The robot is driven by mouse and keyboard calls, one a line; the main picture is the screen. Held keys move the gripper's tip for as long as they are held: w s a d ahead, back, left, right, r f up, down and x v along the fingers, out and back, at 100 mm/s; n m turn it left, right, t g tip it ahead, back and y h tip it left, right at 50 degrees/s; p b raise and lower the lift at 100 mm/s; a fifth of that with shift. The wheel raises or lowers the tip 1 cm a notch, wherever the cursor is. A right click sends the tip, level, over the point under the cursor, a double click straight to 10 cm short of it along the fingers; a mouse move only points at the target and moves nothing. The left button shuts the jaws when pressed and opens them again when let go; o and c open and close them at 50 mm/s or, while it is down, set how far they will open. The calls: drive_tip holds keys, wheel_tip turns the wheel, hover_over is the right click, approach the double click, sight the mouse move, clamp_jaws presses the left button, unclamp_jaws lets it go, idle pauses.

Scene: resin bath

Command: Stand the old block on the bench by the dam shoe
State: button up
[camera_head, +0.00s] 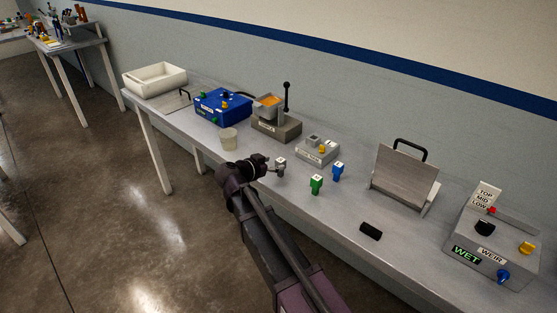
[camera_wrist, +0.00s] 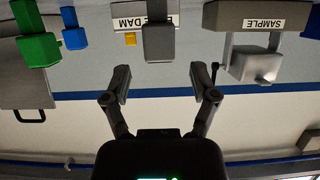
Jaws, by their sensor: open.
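A small grey block with a white-marked top (camera_head: 281,161) stands on the bench just beyond my gripper. In the upside-down wrist view this grey block (camera_wrist: 158,42) stands ahead of the fingers, partly covering a DAM label. My gripper (camera_head: 274,168) is open and empty; its two fingers also show in the wrist view (camera_wrist: 160,84), apart from the block. A green block (camera_head: 316,184) and a blue block (camera_head: 338,171) stand to the right. The labelled dam unit (camera_head: 318,152), with a yellow knob, sits behind. I cannot tell which part is the shoe, nor which block is the old one.
Behind are a blue box (camera_head: 222,106) and the sample stand (camera_head: 277,127). A black piece (camera_head: 371,231), a metal plate stand (camera_head: 404,178) and the weir unit (camera_head: 490,246) are to the right.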

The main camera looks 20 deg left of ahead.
drive_tip(key=p+v, duration=0.2)
drive_tip(key=v, duration=0.6)
